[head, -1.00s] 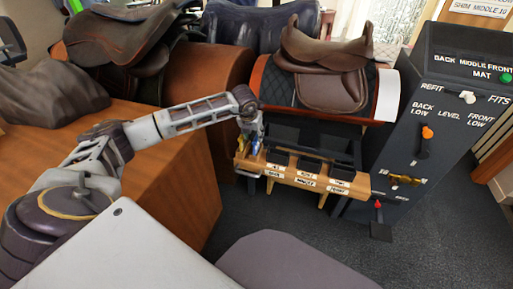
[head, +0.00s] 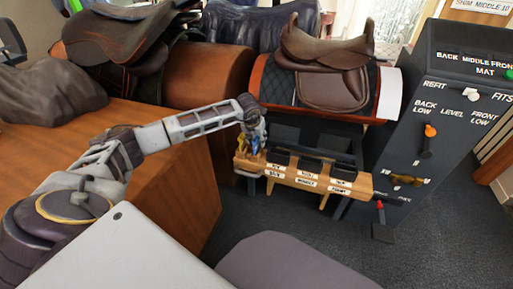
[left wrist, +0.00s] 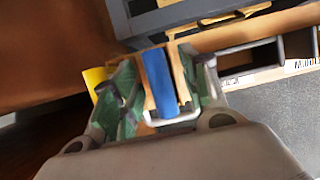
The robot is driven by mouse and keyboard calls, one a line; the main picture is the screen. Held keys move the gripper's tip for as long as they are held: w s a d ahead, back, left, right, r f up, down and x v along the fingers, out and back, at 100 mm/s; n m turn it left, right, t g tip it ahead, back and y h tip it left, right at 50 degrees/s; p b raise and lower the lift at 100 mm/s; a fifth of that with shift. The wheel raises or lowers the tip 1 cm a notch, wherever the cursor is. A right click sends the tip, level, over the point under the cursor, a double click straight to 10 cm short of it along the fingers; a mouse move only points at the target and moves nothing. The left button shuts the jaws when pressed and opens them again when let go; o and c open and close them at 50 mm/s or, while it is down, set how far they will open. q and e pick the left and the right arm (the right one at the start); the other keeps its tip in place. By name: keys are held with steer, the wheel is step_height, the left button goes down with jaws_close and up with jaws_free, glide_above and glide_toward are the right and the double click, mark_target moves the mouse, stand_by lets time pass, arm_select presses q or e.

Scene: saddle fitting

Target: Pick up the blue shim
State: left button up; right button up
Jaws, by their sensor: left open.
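The blue shim (left wrist: 160,82) stands between the two green-padded fingers of my left gripper (left wrist: 157,98) in the left wrist view. The gripper is open, with a finger on each side of the shim; I cannot tell whether either finger touches it. In the head view my left gripper (head: 252,142) is over the left end of the wooden rack (head: 308,183). The shim is small and mostly hidden there. My right gripper is not in view.
A yellow piece (left wrist: 94,78) is just left of the left finger in the wrist view. Black bins (head: 310,165) line the rack. A brown saddle (head: 325,65) on a stand is behind it, and a dark control cabinet (head: 440,130) is to the right.

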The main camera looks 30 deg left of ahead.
arm_select(q)
steer(key=shift+c, duration=0.2)
jaws_close()
steer(key=shift+r, duration=0.1)
steer(key=shift+r, duration=0.45)
step_height(320, 180, up, 8)
steer(key=shift+f+p, duration=0.1)
steer(key=shift+p, duration=1.15)
steer(key=shift+r, duration=0.6)
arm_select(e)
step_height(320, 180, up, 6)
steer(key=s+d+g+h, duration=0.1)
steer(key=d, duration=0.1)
